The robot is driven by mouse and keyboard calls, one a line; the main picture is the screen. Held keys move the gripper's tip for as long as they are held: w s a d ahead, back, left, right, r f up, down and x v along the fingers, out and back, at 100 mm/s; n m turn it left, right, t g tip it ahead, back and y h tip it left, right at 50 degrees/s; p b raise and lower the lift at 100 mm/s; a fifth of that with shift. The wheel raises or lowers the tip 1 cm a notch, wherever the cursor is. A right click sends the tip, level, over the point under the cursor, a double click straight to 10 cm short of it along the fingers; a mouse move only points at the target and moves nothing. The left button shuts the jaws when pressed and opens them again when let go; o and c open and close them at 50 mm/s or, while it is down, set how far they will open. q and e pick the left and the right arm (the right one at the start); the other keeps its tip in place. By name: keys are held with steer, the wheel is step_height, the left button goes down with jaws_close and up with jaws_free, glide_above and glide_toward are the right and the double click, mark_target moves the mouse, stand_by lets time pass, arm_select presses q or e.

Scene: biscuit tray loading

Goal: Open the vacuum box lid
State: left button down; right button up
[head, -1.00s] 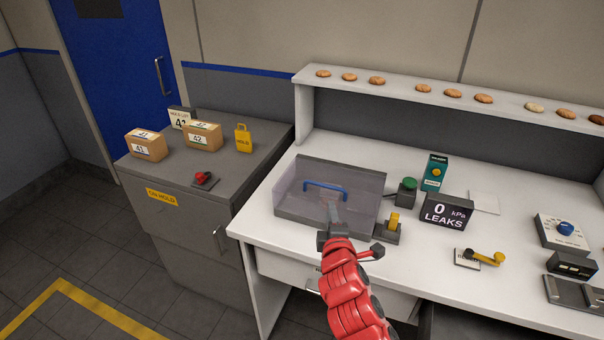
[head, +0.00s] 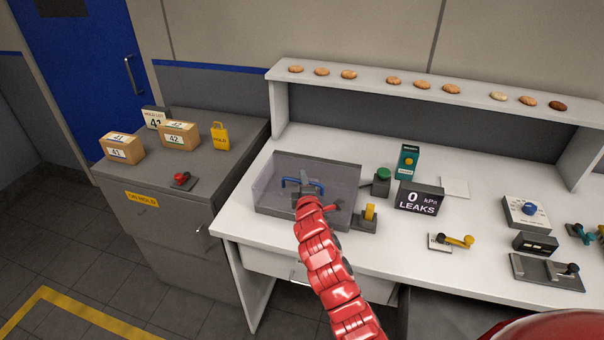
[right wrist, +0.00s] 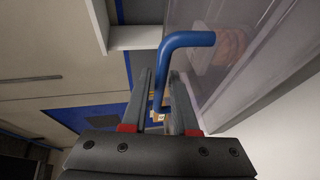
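The vacuum box (head: 335,223) stands at the left end of the white workbench, with a see-through lid (head: 342,178) and a blue bar handle (head: 318,187). The lid looks down on the box. My right gripper (head: 305,190) reaches in from the front and is at the handle, covering part of it. In the right wrist view the blue handle (right wrist: 190,39) runs between the two fingers of my right gripper (right wrist: 161,75). They look open, with a narrow gap beside the bar. Whether they touch it is unclear. My left gripper is out of view.
A grey cabinet (head: 160,215) with boxes stands at left. A shelf (head: 370,81) with several biscuits runs behind.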

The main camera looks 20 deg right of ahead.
steer(key=shift+w+d, duration=0.2)
steer(key=shift+w, duration=0.65)
steer(key=shift+w+f, duration=0.3)
steer(key=shift+w, duration=0.1)
steer(key=shift+c, duration=0.3)
jaws_close()
